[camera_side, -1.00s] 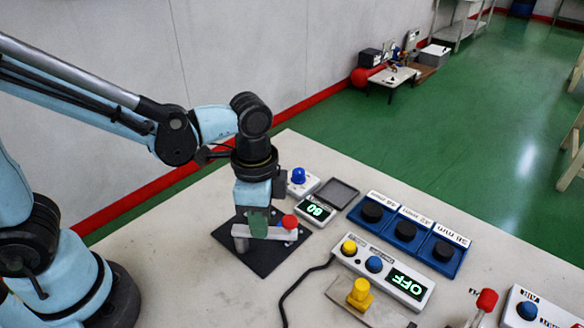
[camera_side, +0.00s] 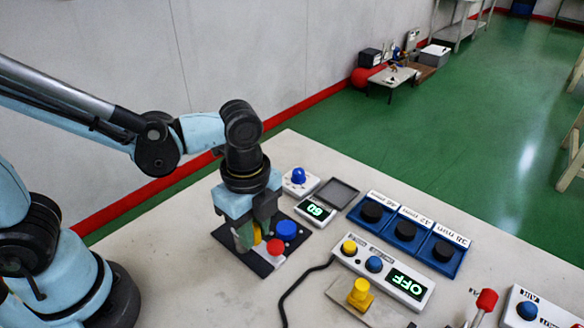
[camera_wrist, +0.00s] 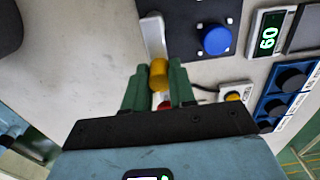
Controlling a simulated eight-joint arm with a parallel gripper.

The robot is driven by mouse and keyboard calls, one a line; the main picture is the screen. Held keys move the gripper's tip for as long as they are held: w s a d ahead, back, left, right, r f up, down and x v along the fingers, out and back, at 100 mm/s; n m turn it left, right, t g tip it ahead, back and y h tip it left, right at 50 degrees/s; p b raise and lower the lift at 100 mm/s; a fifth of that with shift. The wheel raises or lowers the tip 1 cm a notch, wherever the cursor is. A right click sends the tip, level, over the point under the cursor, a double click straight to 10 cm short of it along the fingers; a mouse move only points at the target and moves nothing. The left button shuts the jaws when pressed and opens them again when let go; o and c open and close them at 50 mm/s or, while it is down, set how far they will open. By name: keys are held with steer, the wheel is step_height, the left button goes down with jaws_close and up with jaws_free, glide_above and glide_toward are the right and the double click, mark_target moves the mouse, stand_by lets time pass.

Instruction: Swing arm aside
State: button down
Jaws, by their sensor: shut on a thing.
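The swing arm is a pale bar with a red knob (camera_side: 275,247) at its end, over a black base plate (camera_side: 262,264). In the wrist view the bar (camera_wrist: 153,37) runs down between my fingers, beside the plate. My gripper (camera_side: 255,238) points down and is shut on the yellow post (camera_wrist: 159,75) of the swing arm, with one green finger on each side. The red knob (camera_wrist: 165,105) is partly hidden by the gripper in the wrist view. A blue round piece (camera_side: 286,229) on the plate stands uncovered, apart from the bar.
A green display reading 60 (camera_side: 317,210) and a grey tray (camera_side: 338,191) lie behind the plate. A blue rack with black discs (camera_side: 407,231) is to the right. A control box reading OFF (camera_side: 405,283) and its black cable (camera_side: 292,290) lie in front.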

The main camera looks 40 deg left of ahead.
stand_by(0.4)
steer(key=c, duration=0.9)
jaws_free()
steer(key=shift+c, duration=0.2)
steer(key=shift+r, duration=0.15)
step_height(320, 180, up, 12)
steer(key=w+a+f+n+t, duration=0.1)
steer(key=a+f+n+t, duration=0.1)
steer(key=a+n, duration=0.4)
steer(key=w+a+f+n+t, duration=0.1)
steer(key=a+f+n+t, duration=0.2)
steer(key=n, duration=0.9)
steer(key=a+t, duration=0.2)
steer(key=a, duration=0.1)
steer(key=shift+w+a, duration=0.25)
steer(key=shift+w, duration=0.15)
